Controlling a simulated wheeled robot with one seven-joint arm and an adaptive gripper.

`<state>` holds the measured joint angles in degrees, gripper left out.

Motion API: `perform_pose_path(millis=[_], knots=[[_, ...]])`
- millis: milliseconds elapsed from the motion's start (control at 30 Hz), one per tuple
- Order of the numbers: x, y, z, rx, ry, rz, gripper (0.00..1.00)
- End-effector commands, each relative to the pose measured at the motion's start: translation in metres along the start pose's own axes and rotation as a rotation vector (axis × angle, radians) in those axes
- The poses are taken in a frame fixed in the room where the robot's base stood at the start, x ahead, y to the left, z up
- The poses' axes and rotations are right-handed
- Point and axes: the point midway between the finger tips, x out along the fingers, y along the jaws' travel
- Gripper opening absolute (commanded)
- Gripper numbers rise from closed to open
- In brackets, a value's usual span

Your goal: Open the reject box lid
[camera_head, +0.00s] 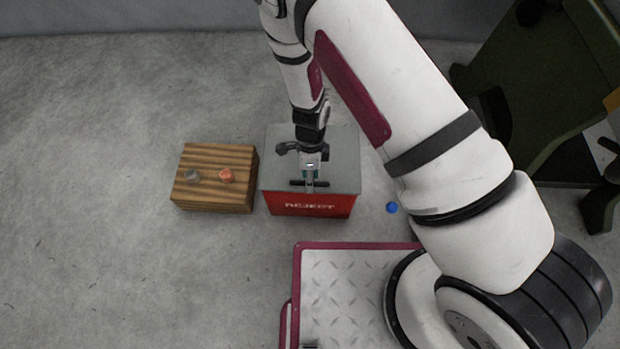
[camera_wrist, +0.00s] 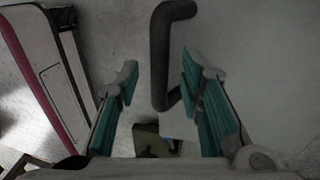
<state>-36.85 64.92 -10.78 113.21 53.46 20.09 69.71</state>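The reject box (camera_head: 309,204) is red with "REJECT" on its front and stands on the floor. Its flat grey lid (camera_head: 342,160) lies closed on top. A dark bar handle (camera_head: 325,184) sits near the lid's front edge, and it also shows in the wrist view (camera_wrist: 160,45). My gripper (camera_head: 310,183) is over the lid at this handle. In the wrist view my gripper (camera_wrist: 160,85) has its two green-padded fingers apart, with the handle in line with the gap between them and clear space on both sides. Whether the fingers reach down around the bar is unclear.
A striped wooden block (camera_head: 214,200) stands left of the box, bearing a grey piece (camera_head: 192,175) and a copper-coloured piece (camera_head: 227,175). A small blue object (camera_head: 392,208) lies on the floor to the right. Dark green furniture (camera_head: 535,75) stands at the upper right. Floor at left is clear.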

Motion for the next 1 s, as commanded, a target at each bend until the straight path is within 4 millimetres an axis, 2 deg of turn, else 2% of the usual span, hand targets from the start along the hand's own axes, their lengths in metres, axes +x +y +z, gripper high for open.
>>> perform_pose_path(millis=[267, 400, 433, 767, 1000], knots=[[0.001, 0.000, 0.000, 0.000, 0.000, -0.001, 0.35], [0.001, 0.000, 0.000, 0.000, 0.000, -0.001, 0.03], [0.001, 0.000, 0.000, 0.000, 0.000, -0.001, 0.00], [-0.003, -0.001, 0.000, 0.001, -0.001, 0.008, 0.00], [-0.022, -0.003, 0.000, 0.000, 0.000, 0.074, 0.00]])
